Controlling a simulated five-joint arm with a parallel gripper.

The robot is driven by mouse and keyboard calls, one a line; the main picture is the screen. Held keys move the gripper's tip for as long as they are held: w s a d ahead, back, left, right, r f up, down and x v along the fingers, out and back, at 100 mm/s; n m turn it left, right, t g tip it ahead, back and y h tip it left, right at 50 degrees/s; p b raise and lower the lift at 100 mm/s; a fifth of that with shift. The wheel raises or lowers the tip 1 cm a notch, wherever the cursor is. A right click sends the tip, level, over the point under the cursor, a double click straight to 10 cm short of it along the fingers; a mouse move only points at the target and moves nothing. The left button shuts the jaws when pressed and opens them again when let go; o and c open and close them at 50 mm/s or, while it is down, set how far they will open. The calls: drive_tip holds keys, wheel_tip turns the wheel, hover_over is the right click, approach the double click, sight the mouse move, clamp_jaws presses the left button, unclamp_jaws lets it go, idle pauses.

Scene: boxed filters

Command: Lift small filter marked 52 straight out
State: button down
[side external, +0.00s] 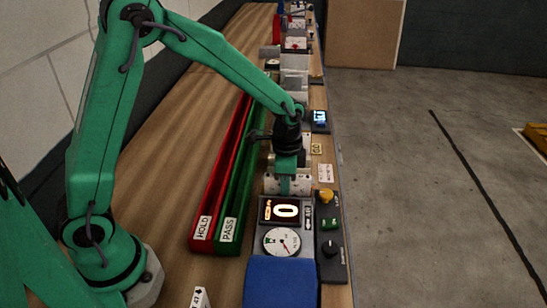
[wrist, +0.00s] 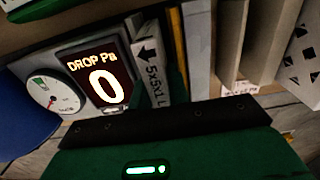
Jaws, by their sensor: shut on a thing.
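My gripper (side external: 286,187) points down just beyond the lit display and is shut on a small pale filter (side external: 301,185). In the wrist view a grey edge with an arrow and the print 5x5x1 (wrist: 153,72) stands right beside the display and appears to be this filter. The end of its print is cut off by my green gripper body, which fills the bottom of that view. I cannot read a number 52. The filter looks upright at the slot; whether its lower edge is clear of it is hidden.
The display (side external: 283,211) reads 0, with a dial (side external: 282,242) and a blue block (side external: 280,283) nearer. A green PASS tray (side external: 228,230) and red HOLD tray (side external: 201,229) run along the left. Knobs (side external: 326,196) line the right. Pale panels (side external: 294,78) stand farther back.

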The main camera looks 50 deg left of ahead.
drive_tip(key=shift+r, duration=5)
drive_tip(key=shift+a, duration=0.15)
